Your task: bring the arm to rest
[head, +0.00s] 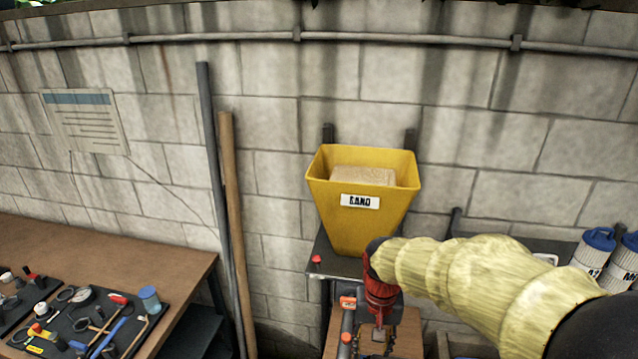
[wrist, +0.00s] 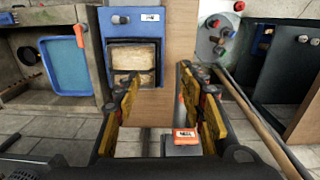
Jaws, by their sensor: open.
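My arm, in a pale yellow ribbed sleeve, reaches in from the lower right of the head view. My gripper (head: 379,335) hangs at its end, pointing down in front of the yellow bin's stand. In the wrist view my gripper (wrist: 157,82) shows its two yellow-padded fingers apart, with nothing held between them. Its fingertips are small and partly lost against the brown board in the head view.
A yellow sand bin (head: 345,218) stands on a dark shelf behind my gripper. A wooden bench (head: 100,250) with a tool tray is at left. Blue-lidded containers (head: 598,250) stand at right. A blue-framed unit (wrist: 136,24) and a blue tray (wrist: 66,65) show in the wrist view.

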